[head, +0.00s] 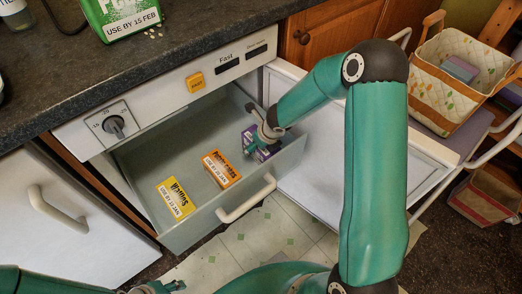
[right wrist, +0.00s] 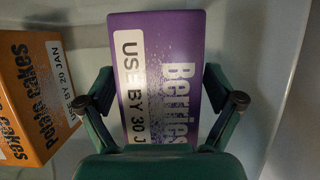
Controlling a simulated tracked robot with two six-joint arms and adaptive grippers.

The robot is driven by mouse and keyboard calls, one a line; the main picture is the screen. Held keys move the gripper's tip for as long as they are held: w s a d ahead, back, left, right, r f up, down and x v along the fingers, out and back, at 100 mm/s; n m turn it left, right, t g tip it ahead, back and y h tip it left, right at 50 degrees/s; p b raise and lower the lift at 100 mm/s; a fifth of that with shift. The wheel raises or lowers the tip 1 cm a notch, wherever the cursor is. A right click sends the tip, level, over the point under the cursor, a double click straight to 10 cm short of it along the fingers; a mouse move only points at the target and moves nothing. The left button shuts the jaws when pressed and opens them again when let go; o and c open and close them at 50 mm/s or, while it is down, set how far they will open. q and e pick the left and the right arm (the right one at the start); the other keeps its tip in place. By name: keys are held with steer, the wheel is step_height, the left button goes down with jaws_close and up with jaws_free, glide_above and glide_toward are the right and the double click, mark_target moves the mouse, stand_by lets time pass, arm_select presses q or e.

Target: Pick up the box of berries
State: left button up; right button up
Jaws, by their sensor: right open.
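The purple berries box (head: 264,154) stands in the right end of the open drawer, partly hidden by my right gripper (head: 263,131). In the right wrist view the berries box (right wrist: 160,75) shows its label and a white use-by strip. My right gripper (right wrist: 169,100) is open, with one finger on each side of the box. Gaps show between the fingertips and the box sides. My left gripper (head: 163,287) is at the bottom left edge of the head view, mostly cut off, away from the drawer.
An orange potato cakes box (head: 221,168) is left of the berries, also in the right wrist view (right wrist: 38,95). A yellow waffles box (head: 176,198) lies further left. The drawer front (head: 205,220) and its walls surround them. An open white door (head: 335,190) is at the right.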

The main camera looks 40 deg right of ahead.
arm_select(q)
steer(key=shift+f, duration=0.1)
arm_select(e)
steer(key=shift+f, duration=0.2)
stand_by(0.4)
steer(key=c, duration=1.5)
steer(key=shift+r, duration=0.1)
